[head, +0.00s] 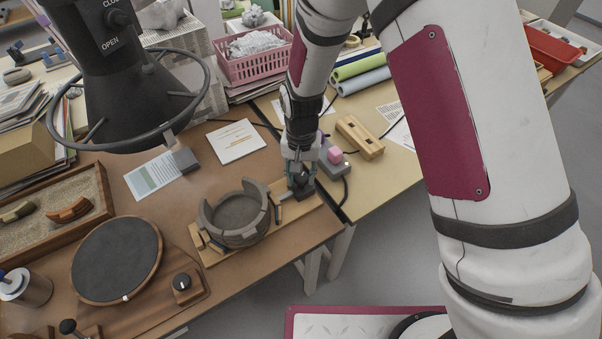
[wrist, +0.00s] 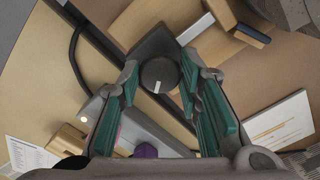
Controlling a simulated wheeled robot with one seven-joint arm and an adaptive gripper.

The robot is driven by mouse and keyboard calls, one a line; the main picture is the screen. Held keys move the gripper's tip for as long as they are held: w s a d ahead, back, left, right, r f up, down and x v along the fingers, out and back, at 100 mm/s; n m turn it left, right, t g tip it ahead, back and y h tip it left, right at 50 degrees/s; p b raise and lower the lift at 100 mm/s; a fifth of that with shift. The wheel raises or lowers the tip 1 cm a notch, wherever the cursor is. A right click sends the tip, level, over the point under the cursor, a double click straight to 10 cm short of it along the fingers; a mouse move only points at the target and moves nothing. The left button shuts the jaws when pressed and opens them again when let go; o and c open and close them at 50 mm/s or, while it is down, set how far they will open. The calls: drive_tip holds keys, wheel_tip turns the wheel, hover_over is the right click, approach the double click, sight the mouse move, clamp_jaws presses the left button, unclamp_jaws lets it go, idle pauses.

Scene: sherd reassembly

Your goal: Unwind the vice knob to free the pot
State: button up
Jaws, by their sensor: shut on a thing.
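The pot (head: 232,239) is a grey, broken-rimmed vessel. It sits upright between the jaws of the wooden vice (head: 285,214) on the brown bench. The vice knob (wrist: 158,75) is dark and round with a white mark, on a dark block at the vice's right end. My gripper (head: 300,176) is over that end, pointing down. In the wrist view its green-padded fingers (wrist: 160,82) lie on either side of the knob, shut on it. In the head view my gripper largely hides the knob.
A round dark turntable (head: 115,260) and a sand tray (head: 45,207) are at left. A grey box with a pink top (head: 335,155) and a wooden block (head: 360,136) stand close to my gripper. A black hopper (head: 125,75) hangs at upper left. Cards (head: 236,141) lie behind the pot.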

sight(302, 177)
drive_tip(key=n+b, duration=0.1)
drive_tip(key=n, duration=0.4)
drive_tip(key=shift+n, duration=0.3)
drive_tip(key=n+b, duration=0.1)
drive_tip(key=n, duration=0.4)
idle(0.4)
drive_tip(key=o, duration=1.1)
drive_tip(key=shift+o, duration=0.2)
wheel_tip(302, 177, up, 12)
drive_tip(key=shift+d, duration=0.1)
